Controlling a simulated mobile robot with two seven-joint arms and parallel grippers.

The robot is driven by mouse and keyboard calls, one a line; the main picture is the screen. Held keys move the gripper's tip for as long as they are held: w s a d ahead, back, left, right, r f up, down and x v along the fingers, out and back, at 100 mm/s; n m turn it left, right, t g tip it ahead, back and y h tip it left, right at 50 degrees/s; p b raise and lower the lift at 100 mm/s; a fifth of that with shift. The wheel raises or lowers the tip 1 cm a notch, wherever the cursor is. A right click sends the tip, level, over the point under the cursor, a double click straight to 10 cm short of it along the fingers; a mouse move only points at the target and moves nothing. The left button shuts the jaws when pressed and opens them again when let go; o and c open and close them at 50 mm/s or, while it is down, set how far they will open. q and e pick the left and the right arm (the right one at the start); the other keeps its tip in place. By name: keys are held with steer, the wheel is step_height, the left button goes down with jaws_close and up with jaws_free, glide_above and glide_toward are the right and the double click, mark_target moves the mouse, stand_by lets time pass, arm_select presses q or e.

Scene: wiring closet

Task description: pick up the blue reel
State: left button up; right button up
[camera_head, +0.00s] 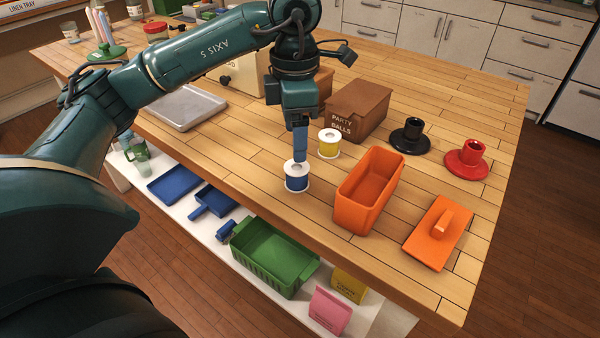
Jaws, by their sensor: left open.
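The blue reel (297,183) stands upright on the wooden table near its front edge, with white flanges and a blue winding. My left gripper (299,156) points straight down over it, and its blue fingers reach the reel's top. The gripper is open, with its fingers seen nearly edge-on. I cannot tell whether the fingers touch the reel or sit around part of it. The far side of the reel's top is partly hidden by the fingers. My right gripper does not show.
A yellow reel (329,143) stands close behind the blue one. An orange bin (348,205) is to the right, with an orange lid (426,247) beyond it. A brown box (370,108), black holder (407,139) and red holder (464,163) stand farther back. A grey tray (160,124) lies left.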

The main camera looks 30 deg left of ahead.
mark_target(300, 166)
arm_select(q)
step_height(300, 166, down, 3)
steer(key=shift+s+r, duration=0.1)
steer(key=shift+w+d+f+p, duration=0.15)
steer(key=shift+f, duration=1.4)
steer(key=shift+w+d+f+p, duration=0.1)
steer(key=shift+w+f+p, duration=0.05)
steer(key=shift+f, duration=1.35)
steer(key=shift+c, duration=0.2)
